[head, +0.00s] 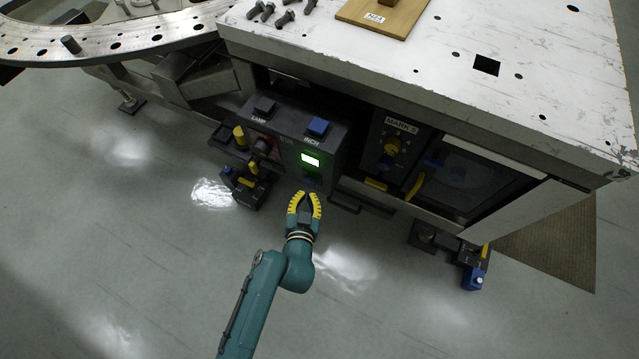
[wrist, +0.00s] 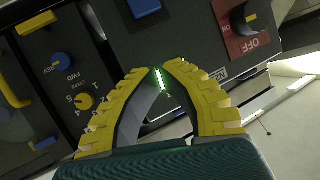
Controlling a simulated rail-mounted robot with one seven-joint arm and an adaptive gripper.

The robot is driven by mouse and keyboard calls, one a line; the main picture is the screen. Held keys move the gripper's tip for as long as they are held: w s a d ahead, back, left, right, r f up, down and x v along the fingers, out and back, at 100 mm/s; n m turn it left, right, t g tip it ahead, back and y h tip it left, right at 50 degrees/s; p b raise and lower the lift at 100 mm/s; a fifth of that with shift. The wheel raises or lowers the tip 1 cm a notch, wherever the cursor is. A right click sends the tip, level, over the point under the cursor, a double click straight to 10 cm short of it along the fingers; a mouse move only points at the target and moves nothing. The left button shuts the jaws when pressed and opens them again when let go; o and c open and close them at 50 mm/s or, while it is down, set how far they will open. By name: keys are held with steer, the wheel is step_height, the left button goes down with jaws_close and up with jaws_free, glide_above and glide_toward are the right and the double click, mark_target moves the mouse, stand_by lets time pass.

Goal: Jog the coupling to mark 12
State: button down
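The control box (head: 295,140) under the table carries a blue INCH button (head: 317,126), a dark LAMP button (head: 265,105) and a lit green display (head: 310,160). My gripper (head: 306,194) is in front of the box, just below the display. Its yellow fingers curve inward with a small gap between the tips and nothing visible held. In the wrist view the green display (wrist: 159,79) glows between the fingertips, and the blue button (wrist: 144,7) is at the top edge. A large perforated ring (head: 110,45) is at upper left. I cannot pick out the coupling or mark 12.
A dial panel labelled MARK (head: 392,145) is right of the box; the wrist view shows its yellow knob (wrist: 84,102) and blue REV/FWD knob (wrist: 63,60). An OFF switch (wrist: 244,20) is at upper right.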

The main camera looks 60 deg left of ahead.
mark_target(310, 182)
steer(key=s+a+f+g+b, duration=0.1)
steer(key=s+f+b, duration=0.1)
steer(key=f, duration=0.3)
steer(key=s+a+f+n+g+b, duration=0.1)
steer(key=s+f+b, duration=0.2)
steer(key=s+f, duration=0.1)
steer(key=shift+f+b, duration=0.35)
steer(key=shift+f, duration=0.45)
steer(key=w+a+b, duration=0.4)
steer(key=w+a, duration=0.1)
steer(key=w, duration=0.2)
steer(key=c, duration=1.8)
jaws_free()
steer(key=shift+w+a, duration=0.1)
jaws_close()
